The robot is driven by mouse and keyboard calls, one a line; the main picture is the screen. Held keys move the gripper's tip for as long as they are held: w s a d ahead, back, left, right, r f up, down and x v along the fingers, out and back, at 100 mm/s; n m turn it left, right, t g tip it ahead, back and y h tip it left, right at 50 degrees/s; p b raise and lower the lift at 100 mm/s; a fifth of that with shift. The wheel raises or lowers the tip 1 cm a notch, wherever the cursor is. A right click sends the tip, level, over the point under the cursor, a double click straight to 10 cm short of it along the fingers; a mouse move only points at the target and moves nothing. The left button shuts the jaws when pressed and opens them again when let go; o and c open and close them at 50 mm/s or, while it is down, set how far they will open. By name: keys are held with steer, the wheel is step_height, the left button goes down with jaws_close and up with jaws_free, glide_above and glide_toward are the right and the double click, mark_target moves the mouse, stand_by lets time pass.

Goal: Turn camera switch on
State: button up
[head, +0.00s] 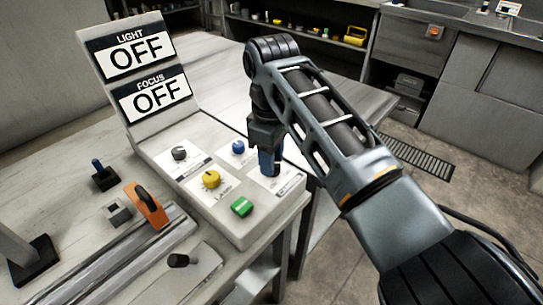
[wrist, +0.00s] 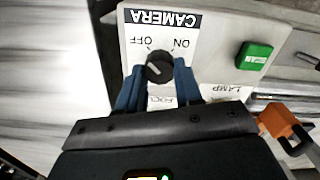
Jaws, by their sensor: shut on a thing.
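The camera switch is a round dark knob (wrist: 158,68) on a white label marked CAMERA, with OFF and ON, upside down in the wrist view. A pale mark on the knob slants toward the OFF side. My gripper (head: 268,165) points down at the panel's right corner, and its blue fingers are on both sides of the knob, shut on it. In the head view the fingers hide the knob. The control panel (head: 205,215) has two upright signs, LIGHT OFF (head: 129,52) and FOCUS OFF (head: 155,95).
Nearby on the panel are a blue knob (head: 238,147), a yellow knob (head: 211,179), a dark knob (head: 179,153) and a green switch (head: 241,207). An orange-handled tool (head: 149,205) and metal rails are on the table at front left.

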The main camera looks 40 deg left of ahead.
steer(key=c, duration=0.4)
steer(key=shift+r+m+p, duration=0.15)
steer(key=shift+m+p, duration=0.25)
steer(key=shift+p, duration=0.1)
steer(key=shift+r+m+p, duration=0.1)
steer(key=shift+m+p, duration=0.8)
steer(key=shift+p, duration=0.2)
steer(key=m+p, duration=0.4)
steer(key=m, duration=0.1)
steer(key=m+p, duration=0.2)
steer(key=m, duration=0.3)
steer(key=shift+w+m+p, duration=0.1)
steer(key=shift+m+p, duration=0.3)
steer(key=shift+w+m+p, duration=0.1)
steer(key=shift+m+p, duration=0.55)
steer(key=shift+m, duration=1.65)
